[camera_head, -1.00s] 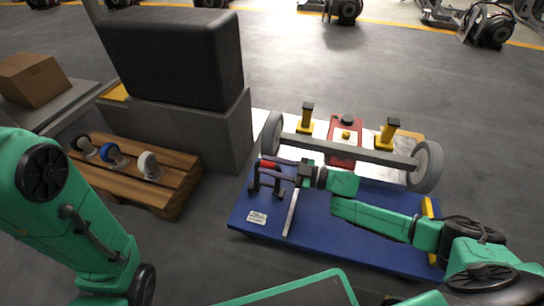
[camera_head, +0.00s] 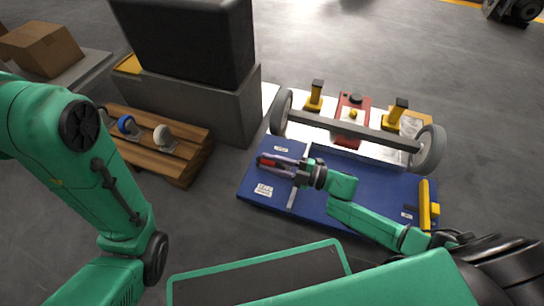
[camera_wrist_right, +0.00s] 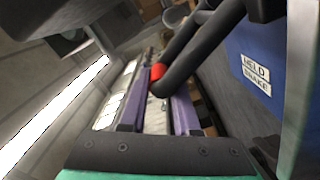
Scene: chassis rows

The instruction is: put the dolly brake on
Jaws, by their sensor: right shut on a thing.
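The blue dolly (camera_head: 330,215) stands on the floor right of centre in the head view. My right gripper (camera_head: 272,163) is over its left end, shut on the dark brake handle with a red grip (camera_head: 264,161). In the right wrist view the red grip (camera_wrist_right: 158,71) lies between the gripper's purple fingers (camera_wrist_right: 160,95), with the dark handle bar (camera_wrist_right: 196,48) running beside it. The fingers hide part of the handle. A white label (camera_wrist_right: 257,75) on the blue surface is partly readable. My left arm is at the left; its gripper is out of view.
A wooden pallet (camera_head: 165,160) with casters and a grey block (camera_head: 205,100) stand left.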

